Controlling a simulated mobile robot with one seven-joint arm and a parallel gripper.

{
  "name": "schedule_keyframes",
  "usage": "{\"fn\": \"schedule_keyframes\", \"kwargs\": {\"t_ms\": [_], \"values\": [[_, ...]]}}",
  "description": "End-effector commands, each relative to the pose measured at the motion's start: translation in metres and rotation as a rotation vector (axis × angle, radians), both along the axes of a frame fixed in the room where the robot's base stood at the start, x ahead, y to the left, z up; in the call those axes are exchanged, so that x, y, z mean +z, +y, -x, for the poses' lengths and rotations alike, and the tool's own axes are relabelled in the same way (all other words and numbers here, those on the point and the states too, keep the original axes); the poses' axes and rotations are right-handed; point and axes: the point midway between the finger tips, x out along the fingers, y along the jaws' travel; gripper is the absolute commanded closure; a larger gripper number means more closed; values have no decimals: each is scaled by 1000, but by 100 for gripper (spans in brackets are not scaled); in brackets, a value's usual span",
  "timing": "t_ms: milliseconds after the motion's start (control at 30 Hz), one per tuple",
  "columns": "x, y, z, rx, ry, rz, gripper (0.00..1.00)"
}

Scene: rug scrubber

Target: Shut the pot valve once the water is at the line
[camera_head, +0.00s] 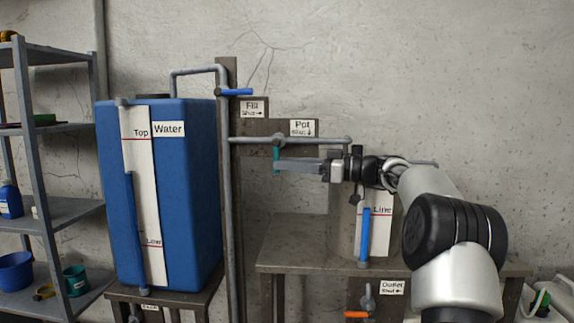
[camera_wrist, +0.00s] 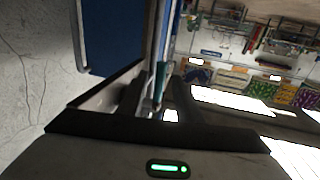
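The pot valve's teal handle (camera_head: 276,153) hangs down from the grey pipe, along the down arrow of the "Pot Shut" label (camera_head: 302,128). My gripper (camera_head: 278,165) reaches left across the handle's lower part and hides some of it. In the wrist view my gripper (camera_wrist: 150,92) has its fingers apart, with the teal handle (camera_wrist: 160,78) between them; contact cannot be told. The pot (camera_head: 345,235) stands on a bench behind my arm, partly hidden. Its gauge shows a blue column (camera_head: 365,236) with its top about at the red "Line" mark (camera_head: 377,214).
A blue water tank (camera_head: 198,190) stands left of a post. The blue fill handle (camera_head: 236,92) points right, along its shut arrow. The orange outlet handle (camera_head: 356,314) points left, along its shut arrow. A shelf (camera_head: 60,212) stands at far left.

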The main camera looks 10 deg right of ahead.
Motion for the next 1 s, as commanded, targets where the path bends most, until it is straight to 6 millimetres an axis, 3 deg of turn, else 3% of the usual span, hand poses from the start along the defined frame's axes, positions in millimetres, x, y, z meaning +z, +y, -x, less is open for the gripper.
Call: {"fn": "schedule_keyframes", "kwargs": {"t_ms": [600,800,1000], "values": [[0,-119,66,-3,0,-1,68],[-1,-141,79,0,-1,-2,68],[-1,-147,82,0,-1,0,68]]}}
